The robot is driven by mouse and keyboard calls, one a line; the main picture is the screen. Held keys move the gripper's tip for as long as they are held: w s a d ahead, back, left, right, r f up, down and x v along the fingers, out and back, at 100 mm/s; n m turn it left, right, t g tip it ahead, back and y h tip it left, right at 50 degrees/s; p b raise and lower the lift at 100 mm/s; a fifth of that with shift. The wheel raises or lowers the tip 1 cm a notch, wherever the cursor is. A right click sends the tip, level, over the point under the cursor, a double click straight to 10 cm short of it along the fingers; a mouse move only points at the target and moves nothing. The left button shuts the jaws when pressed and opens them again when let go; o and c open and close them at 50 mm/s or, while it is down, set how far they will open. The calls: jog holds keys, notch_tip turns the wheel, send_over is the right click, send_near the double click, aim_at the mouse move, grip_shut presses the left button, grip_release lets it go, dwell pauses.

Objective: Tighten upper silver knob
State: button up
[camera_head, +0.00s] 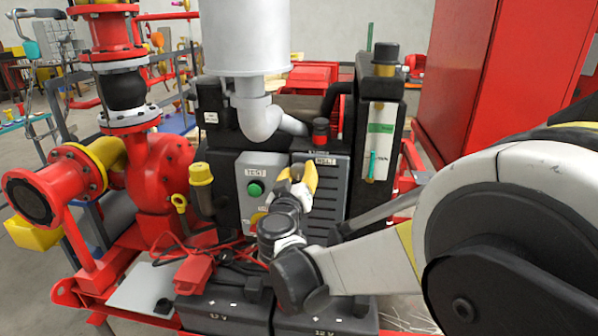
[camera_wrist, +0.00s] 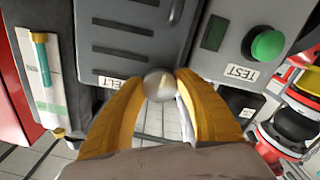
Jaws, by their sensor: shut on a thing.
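The silver knob (camera_wrist: 159,84) is a round metallic piece with a pale mark on its face, in the middle of the wrist view. My gripper (camera_wrist: 160,88) has two yellow fingers, one on each side of the knob and closed on it. In the head view my gripper (camera_head: 298,178) is in front of the dark louvered panel (camera_head: 322,205), just below its label. The knob is hidden there behind my fingers and wrist. Whether the knob turns cannot be told from these frames.
A grey TEST box (camera_head: 257,172) with a green button (camera_head: 255,188) stands left of my gripper in the head view. A white gauge panel (camera_head: 378,142) is to the right. Black batteries (camera_head: 225,310) and red cables lie below. A silver exhaust (camera_head: 247,40) rises above.

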jog(key=o, duration=1.2)
jog(key=shift+s, duration=0.1)
jog(key=s, duration=0.4)
jog(key=s+a, duration=0.1)
jog(key=s, duration=0.6)
jog(key=shift+s+a, duration=0.4)
